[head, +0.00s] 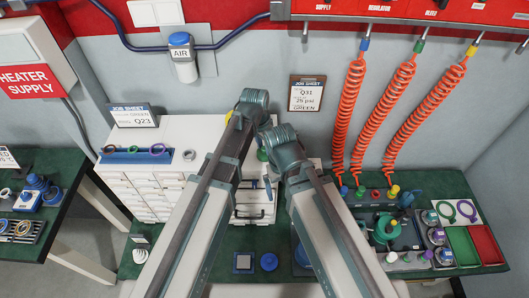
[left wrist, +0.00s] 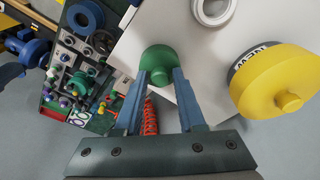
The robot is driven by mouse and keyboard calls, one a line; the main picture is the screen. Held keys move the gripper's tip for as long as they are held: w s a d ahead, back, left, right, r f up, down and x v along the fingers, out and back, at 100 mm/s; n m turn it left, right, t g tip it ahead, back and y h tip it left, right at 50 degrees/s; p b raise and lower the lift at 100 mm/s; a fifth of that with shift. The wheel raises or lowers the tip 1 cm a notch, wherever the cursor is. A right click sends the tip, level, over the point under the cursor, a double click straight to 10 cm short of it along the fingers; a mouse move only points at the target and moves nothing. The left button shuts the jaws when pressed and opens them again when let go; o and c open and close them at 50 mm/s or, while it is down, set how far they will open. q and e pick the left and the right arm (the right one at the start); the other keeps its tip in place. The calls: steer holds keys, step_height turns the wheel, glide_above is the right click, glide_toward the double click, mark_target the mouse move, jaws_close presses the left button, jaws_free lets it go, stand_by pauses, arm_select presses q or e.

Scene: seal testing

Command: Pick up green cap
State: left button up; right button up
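The green cap (left wrist: 158,62) stands on the white cabinet top, and a round knob rises from its wider base. In the head view a small part of the green cap (head: 262,155) shows between my two arms. My left gripper (left wrist: 161,72) has its two blue-grey fingers spread, with the fingertips close at either side of the cap. I cannot tell whether either finger touches it. In the head view my arm links hide most of the left hand.
A yellow cap with a dark band (left wrist: 280,80) and a white ring (left wrist: 213,10) stand near the green cap. A blue holder with rings (head: 135,156) is on the cabinet's left. Orange coiled hoses (head: 398,108) hang at the right above a crowded bench.

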mark_target(264, 148)
arm_select(q)
jaws_close()
steer(key=shift+r, duration=0.15)
step_height(264, 148, up, 10)
steer(key=p, duration=1)
steer(key=shift+f, duration=0.2)
